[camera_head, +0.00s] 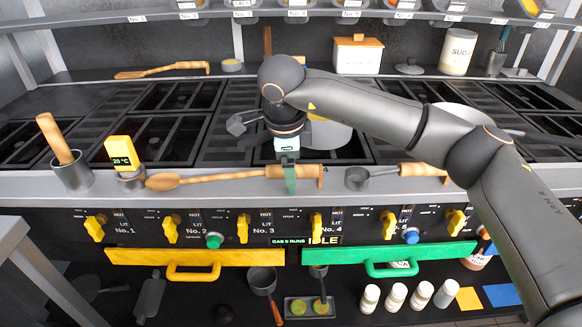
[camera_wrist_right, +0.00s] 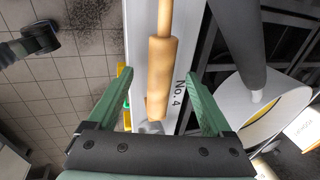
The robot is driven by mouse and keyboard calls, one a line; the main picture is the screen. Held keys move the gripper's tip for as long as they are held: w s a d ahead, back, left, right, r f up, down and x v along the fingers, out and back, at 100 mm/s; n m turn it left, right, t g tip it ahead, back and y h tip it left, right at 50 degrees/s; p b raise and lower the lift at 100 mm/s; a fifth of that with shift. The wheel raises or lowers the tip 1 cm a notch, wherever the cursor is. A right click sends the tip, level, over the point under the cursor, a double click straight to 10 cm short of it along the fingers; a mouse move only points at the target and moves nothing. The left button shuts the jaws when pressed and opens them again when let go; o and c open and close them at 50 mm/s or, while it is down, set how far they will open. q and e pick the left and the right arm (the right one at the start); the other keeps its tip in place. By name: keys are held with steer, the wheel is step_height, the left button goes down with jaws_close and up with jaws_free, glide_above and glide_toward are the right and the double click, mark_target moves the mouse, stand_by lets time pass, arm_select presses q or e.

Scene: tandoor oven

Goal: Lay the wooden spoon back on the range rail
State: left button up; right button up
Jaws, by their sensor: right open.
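A long wooden spoon (camera_head: 215,178) lies lengthwise along the pale front rail (camera_head: 110,190) of the range, its bowl to the left and thick handle to the right. My right gripper (camera_head: 290,185) is over the handle, pointing down. In the right wrist view the open green fingers (camera_wrist_right: 146,98) stand on either side of the thick wooden handle (camera_wrist_right: 161,70), with a gap on both sides. I cannot tell how far the fingertips reach down past the handle. My left gripper is not in view.
A small saucepan (camera_head: 358,179) lies right of the spoon. A yellow thermometer (camera_head: 122,153) and a cup with a wooden tool (camera_head: 72,172) stand left. A second wooden utensil (camera_head: 165,69) lies at the back. Yellow knobs (camera_head: 243,228) line the front panel below.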

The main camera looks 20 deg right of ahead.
steer(key=shift+o, duration=1)
steer(key=shift+r, duration=0.15)
steer(key=p+v, duration=0.5)
steer(key=v, duration=0.3)
steer(key=shift+r, duration=0.35)
steer(key=shift+s+a, duration=0.1)
steer(key=shift+a, duration=0.05)
stand_by(0.3)
